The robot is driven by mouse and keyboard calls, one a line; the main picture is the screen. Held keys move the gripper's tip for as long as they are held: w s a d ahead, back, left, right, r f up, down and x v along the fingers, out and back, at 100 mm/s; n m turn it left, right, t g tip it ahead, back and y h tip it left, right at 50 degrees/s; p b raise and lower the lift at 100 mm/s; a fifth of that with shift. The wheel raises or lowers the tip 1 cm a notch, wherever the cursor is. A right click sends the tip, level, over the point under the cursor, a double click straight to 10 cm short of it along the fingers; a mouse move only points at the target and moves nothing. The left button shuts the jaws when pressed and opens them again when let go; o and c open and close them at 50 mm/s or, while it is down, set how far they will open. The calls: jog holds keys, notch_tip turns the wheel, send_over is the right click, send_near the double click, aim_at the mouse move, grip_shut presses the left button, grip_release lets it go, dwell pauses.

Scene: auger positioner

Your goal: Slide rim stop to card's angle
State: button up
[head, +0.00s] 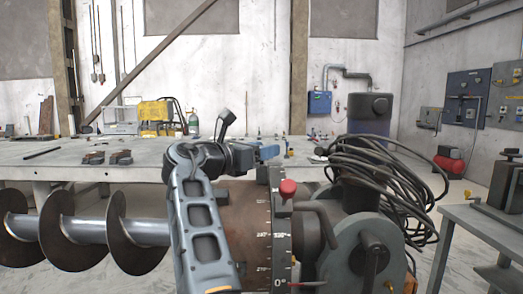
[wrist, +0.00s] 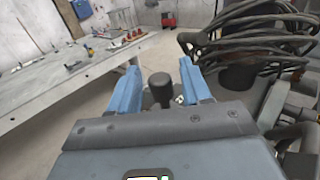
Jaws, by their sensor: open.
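The positioner's rim (head: 282,240) stands upright beside a rusty drum, with a scale of white marks and a 0° label low down. A red knob (head: 288,187) sits on a dark block at the rim's upper part. My gripper (head: 268,152) is above the rim, its blue fingers pointing right. In the wrist view my gripper (wrist: 160,85) is open, and a dark round-topped knob (wrist: 160,80) shows between its fingers, with no visible grip on it. I cannot tell whether this knob belongs to the rim stop. No card with an angle can be made out.
An auger (head: 110,230) extends left from the positioner. A dark cable coil (head: 390,175) hangs around the machine at right, close to my gripper's side. A long workbench (head: 140,172) with tools stands behind. A grey table (head: 470,225) is at far right.

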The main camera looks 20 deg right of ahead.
grip_shut()
dwell(0.3)
jog(key=shift+s, duration=0.1)
jog(key=shift+s+a, duration=0.2)
jog(key=shift+s, duration=0.35)
jog(key=s+a+f+m+h, duration=0.3)
jog(key=s+m+h, duration=0.1)
jog(key=s, duration=0.5)
jog(key=shift+s+m, duration=0.2)
jog(key=shift+m, duration=0.4)
grip_release()
